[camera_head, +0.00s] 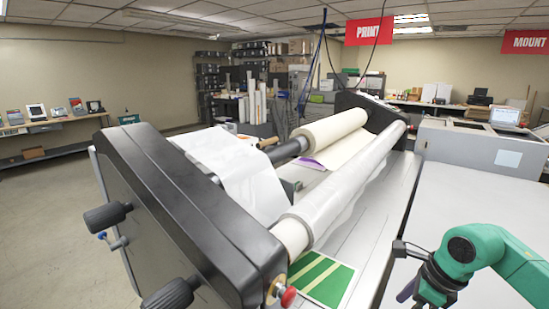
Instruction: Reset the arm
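My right arm (470,255), green with black joints, comes in from the lower right and bends down over the pale flat table beside the laminator. Its dark wrist end (430,278) is near the bottom edge of the picture. The fingers are not clearly shown, so I cannot tell if that gripper is open or shut. No held thing can be made out there. My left arm and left gripper are not in view.
The large laminator (185,205) with black end housings, knobs and long rollers (345,190) fills the middle. A green-striped sheet (320,278) lies at its near end, beside a red knob (288,296). The pale table (475,200) has bare room. A grey machine (480,147) stands behind it.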

